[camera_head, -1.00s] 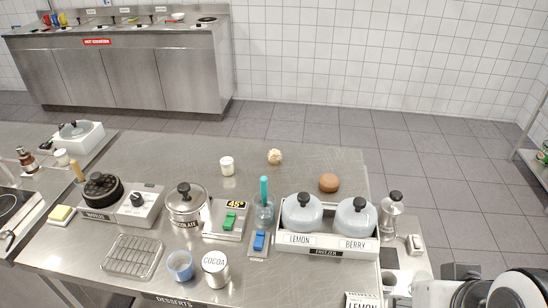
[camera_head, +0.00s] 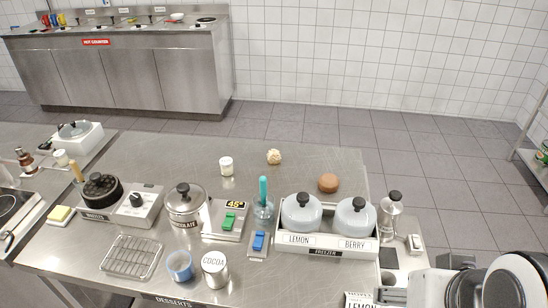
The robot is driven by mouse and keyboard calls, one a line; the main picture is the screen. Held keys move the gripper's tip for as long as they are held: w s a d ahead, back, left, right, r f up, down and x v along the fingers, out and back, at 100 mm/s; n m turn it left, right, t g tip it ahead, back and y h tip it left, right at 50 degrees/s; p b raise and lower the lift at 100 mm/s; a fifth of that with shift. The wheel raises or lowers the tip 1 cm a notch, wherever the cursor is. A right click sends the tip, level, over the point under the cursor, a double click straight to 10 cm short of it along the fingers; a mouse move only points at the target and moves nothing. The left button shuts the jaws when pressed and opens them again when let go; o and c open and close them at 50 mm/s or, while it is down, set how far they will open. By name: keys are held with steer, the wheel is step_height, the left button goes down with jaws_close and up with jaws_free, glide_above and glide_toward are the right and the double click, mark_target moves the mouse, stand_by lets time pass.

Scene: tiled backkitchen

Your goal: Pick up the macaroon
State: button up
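A small, lumpy, cream-coloured ball (camera_head: 274,157) sits near the far edge of the steel counter (camera_head: 300,165). It looks like a coconut macaroon. A smooth, brown, round piece (camera_head: 328,183) lies to its right and nearer; I cannot tell for sure what it is. Both stand apart from other things with bare steel around them. Only white and dark links of my arm show at the lower right corner. My gripper is not in view.
A freezer tray with two domed lids (camera_head: 329,242) stands nearer than the brown piece. A small white-lidded jar (camera_head: 226,166) is left of the cream ball. A teal-handled tool stands in a glass holder (camera_head: 263,211). A lidded chocolate pot (camera_head: 185,203) stands further left.

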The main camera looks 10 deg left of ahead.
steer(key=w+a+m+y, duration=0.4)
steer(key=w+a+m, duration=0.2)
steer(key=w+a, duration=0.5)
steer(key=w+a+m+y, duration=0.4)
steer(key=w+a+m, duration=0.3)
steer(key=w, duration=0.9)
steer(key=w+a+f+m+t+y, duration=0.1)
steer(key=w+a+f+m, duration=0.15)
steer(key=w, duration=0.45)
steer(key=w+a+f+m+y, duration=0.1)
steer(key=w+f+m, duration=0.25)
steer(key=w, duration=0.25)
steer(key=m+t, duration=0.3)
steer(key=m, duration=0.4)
glide_toward(278, 157)
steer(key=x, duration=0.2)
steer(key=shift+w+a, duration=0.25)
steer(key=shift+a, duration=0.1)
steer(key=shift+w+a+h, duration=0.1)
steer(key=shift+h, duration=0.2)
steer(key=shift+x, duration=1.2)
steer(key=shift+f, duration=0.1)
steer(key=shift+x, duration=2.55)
